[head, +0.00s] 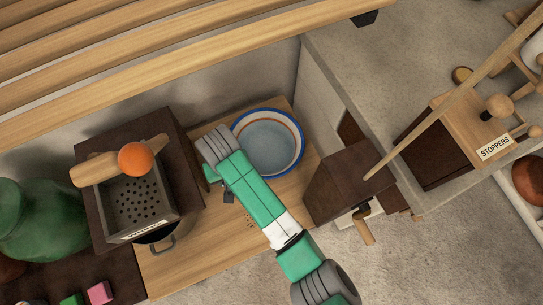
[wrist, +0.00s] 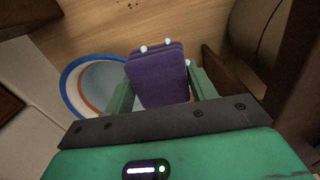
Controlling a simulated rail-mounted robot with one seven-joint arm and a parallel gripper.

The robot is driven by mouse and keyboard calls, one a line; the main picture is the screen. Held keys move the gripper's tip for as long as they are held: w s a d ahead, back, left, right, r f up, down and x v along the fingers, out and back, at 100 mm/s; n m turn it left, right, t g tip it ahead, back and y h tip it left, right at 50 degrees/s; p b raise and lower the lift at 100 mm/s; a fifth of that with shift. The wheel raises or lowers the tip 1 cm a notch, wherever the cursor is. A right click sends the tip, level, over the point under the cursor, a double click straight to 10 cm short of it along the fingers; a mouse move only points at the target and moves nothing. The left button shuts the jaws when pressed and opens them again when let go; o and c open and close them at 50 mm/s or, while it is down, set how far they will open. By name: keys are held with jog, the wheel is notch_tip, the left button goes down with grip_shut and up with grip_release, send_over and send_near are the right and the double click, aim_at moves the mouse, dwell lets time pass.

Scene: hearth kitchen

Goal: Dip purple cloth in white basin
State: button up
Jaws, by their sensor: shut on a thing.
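The white basin (head: 298,145) has a blue rim and an orange ring inside, with a pale blue-grey interior. It stands on the wooden counter, just right of my arm in the head view. In the wrist view the basin (wrist: 69,88) shows at left, partly hidden by my gripper. My gripper (wrist: 162,88) is shut on the folded purple cloth (wrist: 157,73), which sits between its two green fingers. In the wrist view the cloth overlaps the basin's right side; whether they touch I cannot tell. In the head view my arm hides the cloth.
Left of my arm stands a dark box with a perforated metal tray (head: 140,197), with an orange ball (head: 136,159) above it. A green jar (head: 40,222) is farther left. A dark wooden box (head: 345,180) stands right of the basin. A slatted wooden rack (head: 150,50) spans the top.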

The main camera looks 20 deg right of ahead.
jog(key=shift+f+b, duration=3)
jog(key=shift+f, duration=3.75)
notch_tip(320, 180, up, 12)
jog(key=p, duration=1.4)
jog(key=shift+r, duration=0.25)
jog(key=shift+f, duration=0.1)
